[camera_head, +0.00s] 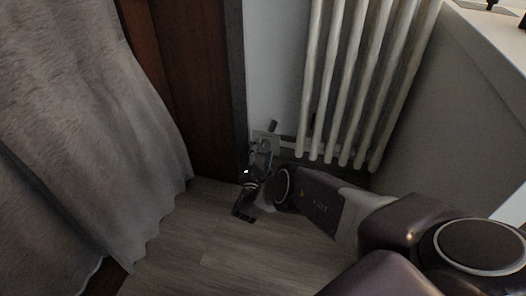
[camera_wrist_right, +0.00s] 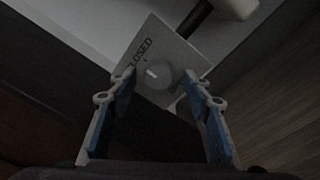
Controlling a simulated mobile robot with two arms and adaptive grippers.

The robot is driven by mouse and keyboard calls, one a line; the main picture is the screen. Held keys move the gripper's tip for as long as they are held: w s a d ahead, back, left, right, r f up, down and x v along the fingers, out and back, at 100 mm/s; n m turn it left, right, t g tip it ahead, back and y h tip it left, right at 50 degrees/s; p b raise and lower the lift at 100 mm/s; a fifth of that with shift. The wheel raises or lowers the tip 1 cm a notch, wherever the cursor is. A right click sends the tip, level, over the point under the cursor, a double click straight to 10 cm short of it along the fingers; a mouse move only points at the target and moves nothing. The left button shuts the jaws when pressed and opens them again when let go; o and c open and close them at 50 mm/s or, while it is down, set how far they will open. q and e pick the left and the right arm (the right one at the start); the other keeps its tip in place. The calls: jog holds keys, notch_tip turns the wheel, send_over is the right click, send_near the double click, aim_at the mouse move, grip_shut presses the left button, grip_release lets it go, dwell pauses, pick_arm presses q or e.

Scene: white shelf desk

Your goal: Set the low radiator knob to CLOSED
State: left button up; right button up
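The low radiator knob (camera_wrist_right: 158,74) is a round grey dial on a square pale plate (camera_wrist_right: 146,40), seen in the right wrist view. The word CLOSED is printed along the plate's upper-left side. A short white mark on the dial points toward the upper left. My right gripper (camera_wrist_right: 159,86) is open, with one blue-padded finger on each side of the knob in the picture. I cannot tell whether the fingers touch it. In the head view my right gripper (camera_head: 263,158) is low by the plate, which it partly hides. My left gripper is not in view.
The white radiator (camera_head: 348,75) rises behind and to the right of the gripper. A dark wooden panel (camera_head: 195,80) and a grey curtain (camera_head: 85,120) stand at the left. A white desk (camera_head: 480,75) is at the right. The wooden floor (camera_head: 205,250) is clear in front.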

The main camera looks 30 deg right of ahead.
jog(key=v, duration=1.2)
dwell(0.6)
